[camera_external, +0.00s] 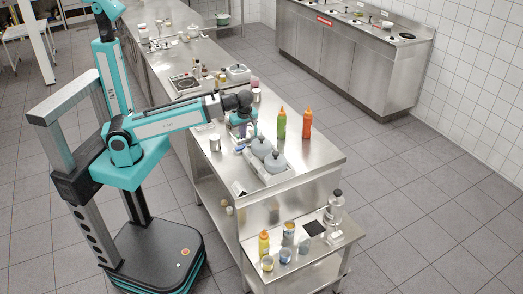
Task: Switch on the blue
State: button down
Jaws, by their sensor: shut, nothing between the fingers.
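My gripper (243,137) is over the near end of the steel counter (310,158), pointing down. It is shut and looks empty. Small blue and purplish parts show around the fingers, too small to tell apart from the gripper. Just to its right, a light tray with two grey lidded pots (274,162) stands on the counter. No blue switch or button can be made out in this view. Blue-grey cups (285,256) stand on the lower side shelf, well below and to the right of my gripper.
A green bottle (281,123) and an orange bottle (307,122) stand upright behind the pots. A metal can (214,142) stands left of my gripper. A hot plate (185,83) is farther back. The lower shelf also bears a yellow bottle (263,244) and a glass jar (335,205).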

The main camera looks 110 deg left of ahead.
aim_at(245, 145)
jog(key=shift+w+a+f+p, duration=0.1)
jog(key=shift+f+p, duration=0.25)
jog(key=shift+f, duration=0.7)
jog(key=shift+w+a+f+p, duration=0.1)
jog(key=shift+f+p, duration=0.25)
jog(key=shift+f, duration=0.65)
jog(key=shift+w+a+f+b, duration=0.1)
jog(key=shift+f+b, duration=0.3)
jog(key=shift+b, duration=0.05)
jog(key=shift+r, duration=0.1)
jog(key=shift+s+d+r+p, duration=0.25)
jog(key=shift+s+d+p, duration=0.1)
jog(key=shift+s+d, duration=0.2)
jog(key=shift+r, duration=0.1)
